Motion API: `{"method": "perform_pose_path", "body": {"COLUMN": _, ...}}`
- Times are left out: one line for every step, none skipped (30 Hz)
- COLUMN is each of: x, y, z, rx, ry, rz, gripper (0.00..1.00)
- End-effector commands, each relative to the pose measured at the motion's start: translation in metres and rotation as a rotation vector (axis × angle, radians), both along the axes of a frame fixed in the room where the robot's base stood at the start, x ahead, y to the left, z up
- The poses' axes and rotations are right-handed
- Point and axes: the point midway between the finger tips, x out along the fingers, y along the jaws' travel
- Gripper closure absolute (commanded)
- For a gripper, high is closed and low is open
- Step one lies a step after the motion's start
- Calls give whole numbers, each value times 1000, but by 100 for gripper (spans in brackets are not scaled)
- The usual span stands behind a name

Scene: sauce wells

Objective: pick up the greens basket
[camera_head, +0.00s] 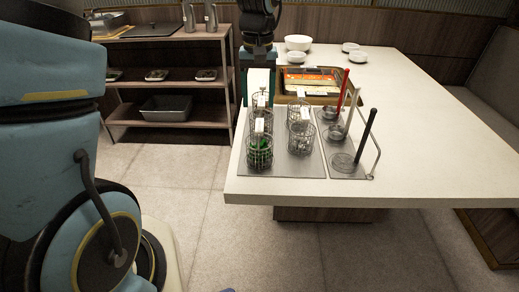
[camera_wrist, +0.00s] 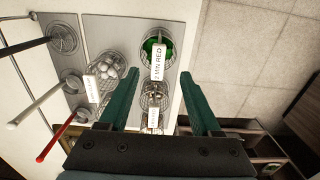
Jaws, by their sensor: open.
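The greens basket (camera_head: 259,155) is a wire basket with green contents and a white tag, upright at the front left of a grey metal plate (camera_head: 313,170) on the table. It also shows in the wrist view (camera_wrist: 148,62), beyond the fingertips, its tag partly covering it. My gripper (camera_head: 258,98) is open, pointing down behind the greens basket, near the back left basket. In the wrist view my gripper's two green fingers (camera_wrist: 161,79) are spread apart with nothing clamped. The greens basket stands clear of both fingers.
Other wire baskets stand close by: front right (camera_head: 300,141), back right (camera_head: 299,113) and middle left (camera_head: 262,122). A food tray (camera_head: 332,98) lies behind. The table's right side is clear.

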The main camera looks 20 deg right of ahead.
Motion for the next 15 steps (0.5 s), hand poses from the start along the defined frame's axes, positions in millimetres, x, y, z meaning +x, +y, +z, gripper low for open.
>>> {"method": "perform_pose_path", "body": {"x": -1, "y": -1, "z": -7, "rx": 4, "ry": 5, "rz": -2, "gripper": 35}}
{"method": "perform_pose_path", "body": {"x": -1, "y": -1, "z": -12, "rx": 5, "ry": 6, "rz": -2, "gripper": 35}}
{"method": "perform_pose_path", "body": {"x": -1, "y": -1, "z": -18, "rx": 4, "ry": 5, "rz": -1, "gripper": 35}}
{"method": "perform_pose_path", "body": {"x": -1, "y": -1, "z": -23, "rx": 5, "ry": 6, "rz": -1, "gripper": 35}}
{"method": "perform_pose_path", "body": {"x": -1, "y": -1, "z": -28, "rx": 4, "ry": 6, "rz": -1, "gripper": 35}}
{"method": "perform_pose_path", "body": {"x": -1, "y": -1, "z": -34, "rx": 4, "ry": 5, "rz": -1, "gripper": 35}}
{"method": "perform_pose_path", "body": {"x": -1, "y": -1, "z": -38, "rx": 3, "ry": 4, "rz": -1, "gripper": 35}}
{"method": "perform_pose_path", "body": {"x": 0, "y": -1, "z": -41, "rx": 3, "ry": 4, "rz": -1, "gripper": 35}}
{"method": "perform_pose_path", "body": {"x": 0, "y": -1, "z": -44, "rx": 3, "ry": 3, "rz": -1, "gripper": 35}}
{"method": "perform_pose_path", "body": {"x": 0, "y": -1, "z": -46, "rx": 1, "ry": 3, "rz": -1, "gripper": 35}}
{"method": "perform_pose_path", "body": {"x": 0, "y": -1, "z": -48, "rx": 1, "ry": 2, "rz": -1, "gripper": 35}}
{"method": "perform_pose_path", "body": {"x": 0, "y": -1, "z": -50, "rx": 1, "ry": 2, "rz": 0, "gripper": 35}}
{"method": "perform_pose_path", "body": {"x": 1, "y": -1, "z": -51, "rx": 1, "ry": 3, "rz": 0, "gripper": 35}}
{"method": "perform_pose_path", "body": {"x": 1, "y": -1, "z": -53, "rx": 2, "ry": 4, "rz": 0, "gripper": 35}}
{"method": "perform_pose_path", "body": {"x": 2, "y": -2, "z": -56, "rx": 2, "ry": 4, "rz": 0, "gripper": 35}}
